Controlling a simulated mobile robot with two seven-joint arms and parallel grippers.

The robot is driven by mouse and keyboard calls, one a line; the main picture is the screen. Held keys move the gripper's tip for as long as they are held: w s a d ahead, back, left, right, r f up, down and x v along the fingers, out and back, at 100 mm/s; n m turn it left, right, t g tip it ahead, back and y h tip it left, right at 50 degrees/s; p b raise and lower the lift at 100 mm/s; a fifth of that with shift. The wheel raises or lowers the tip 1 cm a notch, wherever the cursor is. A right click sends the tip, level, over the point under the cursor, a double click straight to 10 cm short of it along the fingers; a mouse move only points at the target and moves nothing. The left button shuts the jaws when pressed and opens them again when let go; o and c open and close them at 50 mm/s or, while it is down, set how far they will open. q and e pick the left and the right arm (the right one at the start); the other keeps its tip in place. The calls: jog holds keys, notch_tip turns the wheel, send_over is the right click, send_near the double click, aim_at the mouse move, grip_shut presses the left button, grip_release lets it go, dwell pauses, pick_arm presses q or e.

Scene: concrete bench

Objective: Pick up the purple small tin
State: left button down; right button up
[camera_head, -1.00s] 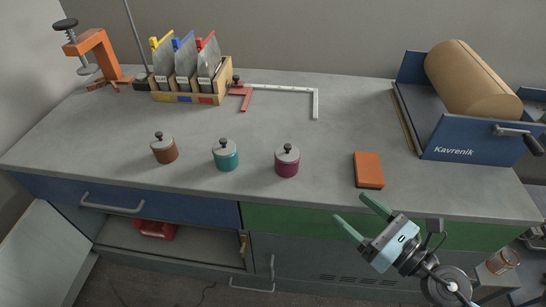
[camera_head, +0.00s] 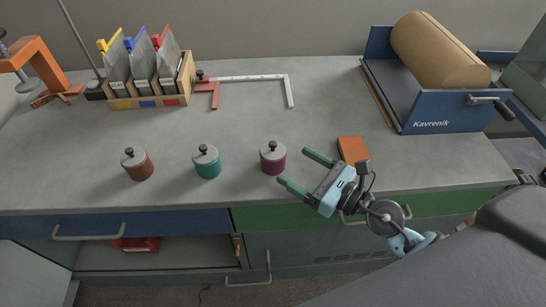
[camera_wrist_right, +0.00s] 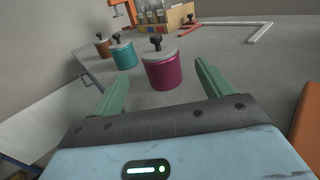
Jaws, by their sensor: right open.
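The purple small tin (camera_head: 273,162), with a grey lid and black knob, stands upright on the bench near its front edge. It also shows in the right wrist view (camera_wrist_right: 163,72), straight ahead between the green fingers. My right gripper (camera_head: 299,169) is open and empty, just to the right of the tin in the head view, with its fingertips pointing toward it. In the right wrist view, the fingers (camera_wrist_right: 160,85) stand apart on either side of the tin, and neither visibly touches it. My left gripper is in neither view.
A teal tin (camera_head: 207,164) and a brown tin (camera_head: 138,166) stand left of the purple tin. An orange block (camera_head: 352,150) lies behind my right gripper. A carpenter's square (camera_head: 250,78), a card rack (camera_head: 150,101) and a blue roll holder (camera_head: 440,113) are farther back.

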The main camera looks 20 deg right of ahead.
aim_at(283, 159)
jog(key=shift+x, duration=1.1)
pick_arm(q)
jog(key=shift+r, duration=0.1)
pick_arm(e)
jog(key=shift+w+a, duration=0.15)
jog(key=shift+w, duration=0.05)
jog(key=shift+p+x, duration=0.45)
jog(key=shift+x, duration=2.15)
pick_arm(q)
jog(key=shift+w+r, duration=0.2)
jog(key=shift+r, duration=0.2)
pick_arm(e)
jog(key=shift+f, duration=0.1)
jog(key=shift+c, duration=0.2)
